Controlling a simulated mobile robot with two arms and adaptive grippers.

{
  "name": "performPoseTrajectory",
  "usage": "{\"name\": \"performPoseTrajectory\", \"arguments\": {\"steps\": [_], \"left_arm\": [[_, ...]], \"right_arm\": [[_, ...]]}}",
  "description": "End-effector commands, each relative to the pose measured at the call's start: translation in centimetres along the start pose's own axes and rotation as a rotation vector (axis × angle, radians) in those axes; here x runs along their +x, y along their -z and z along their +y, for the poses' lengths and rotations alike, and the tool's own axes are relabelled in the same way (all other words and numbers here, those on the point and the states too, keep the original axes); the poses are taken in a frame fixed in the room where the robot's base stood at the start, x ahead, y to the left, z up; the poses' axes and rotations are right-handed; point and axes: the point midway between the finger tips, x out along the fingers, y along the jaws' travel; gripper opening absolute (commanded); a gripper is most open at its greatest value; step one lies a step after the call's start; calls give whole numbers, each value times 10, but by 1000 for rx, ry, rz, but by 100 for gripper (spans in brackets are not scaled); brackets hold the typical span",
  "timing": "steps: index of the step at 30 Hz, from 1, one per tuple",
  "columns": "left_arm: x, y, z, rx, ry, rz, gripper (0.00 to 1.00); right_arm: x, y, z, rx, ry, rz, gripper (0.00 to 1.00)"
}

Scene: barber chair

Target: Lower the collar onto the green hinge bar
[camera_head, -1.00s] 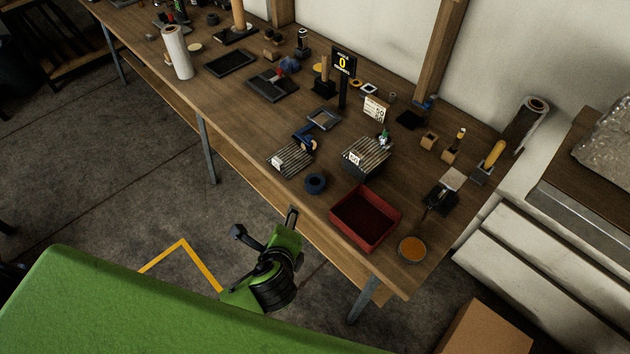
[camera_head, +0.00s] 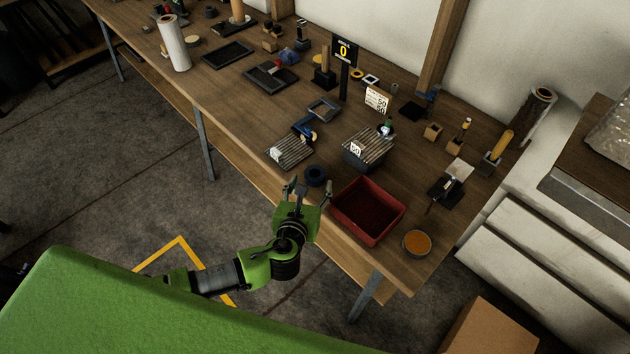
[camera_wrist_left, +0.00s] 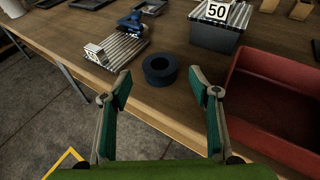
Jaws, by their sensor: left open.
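A dark blue ring (camera_head: 315,175), which looks like the collar, lies flat near the front edge of the workbench, left of the red bin. It also shows in the left wrist view (camera_wrist_left: 160,69), ahead of and between my fingers. My left gripper (camera_head: 308,191) is open and empty at the bench's front edge, just short of the ring. Its spread fingers also show in the left wrist view (camera_wrist_left: 160,84). I cannot make out a green hinge bar for sure; a small green and white piece (camera_head: 386,129) stands by the ribbed block marked 50. My right gripper is not in view.
The red bin (camera_head: 343,219) stands close to the right of my left gripper. A ribbed plate (camera_head: 287,153) with a blue-handled tool lies left of the ring, and the ribbed block (camera_head: 366,155) stands behind. An orange-filled dish (camera_head: 417,243) sits at the right corner.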

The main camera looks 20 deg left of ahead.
Motion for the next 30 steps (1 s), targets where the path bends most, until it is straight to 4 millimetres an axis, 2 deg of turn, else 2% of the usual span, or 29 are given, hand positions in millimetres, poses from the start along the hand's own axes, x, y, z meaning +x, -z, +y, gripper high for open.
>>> {"name": "performPoseTrajectory", "arguments": {"steps": [1,7,15,25,26,30], "left_arm": [[7,2,0,0,0,-2,56],[21,2,0,-1,0,-1,56],[60,3,0,-2,-2,-1,56],[66,-1,0,-2,0,1,56],[66,-1,0,-2,0,1,53],[66,-1,0,-2,0,1,17]], "right_arm": [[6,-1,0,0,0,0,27],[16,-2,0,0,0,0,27],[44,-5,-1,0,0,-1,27],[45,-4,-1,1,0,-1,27],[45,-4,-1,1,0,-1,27],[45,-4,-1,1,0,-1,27]]}}
